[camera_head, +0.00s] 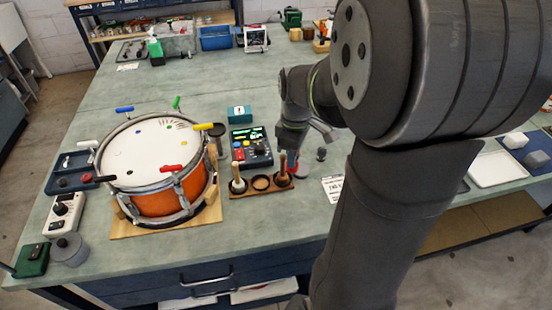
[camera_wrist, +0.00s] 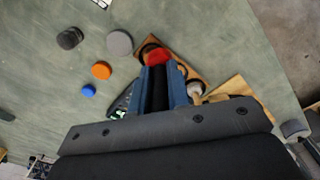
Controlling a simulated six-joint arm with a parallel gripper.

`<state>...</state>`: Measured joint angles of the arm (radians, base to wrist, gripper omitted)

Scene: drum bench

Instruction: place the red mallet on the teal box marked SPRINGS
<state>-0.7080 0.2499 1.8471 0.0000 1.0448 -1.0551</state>
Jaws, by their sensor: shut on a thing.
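The red mallet shows as a red head (camera_wrist: 158,58) at my fingertips in the wrist view. In the head view a red patch (camera_head: 293,160) shows below my gripper (camera_head: 292,150), by the right end of the wooden rack (camera_head: 250,193). My gripper (camera_wrist: 161,68) is shut on the red mallet; its handle is mostly hidden, and I cannot tell whether it is clear of the rack. The teal box (camera_head: 240,113) stands behind the black control panel, left of my gripper; its marking is too small to read.
The orange drum (camera_head: 160,200) with coloured handles stands left of the rack. The control panel (camera_head: 251,147) lies between the rack and the teal box. The rack holds other upright wooden handles (camera_head: 236,172).

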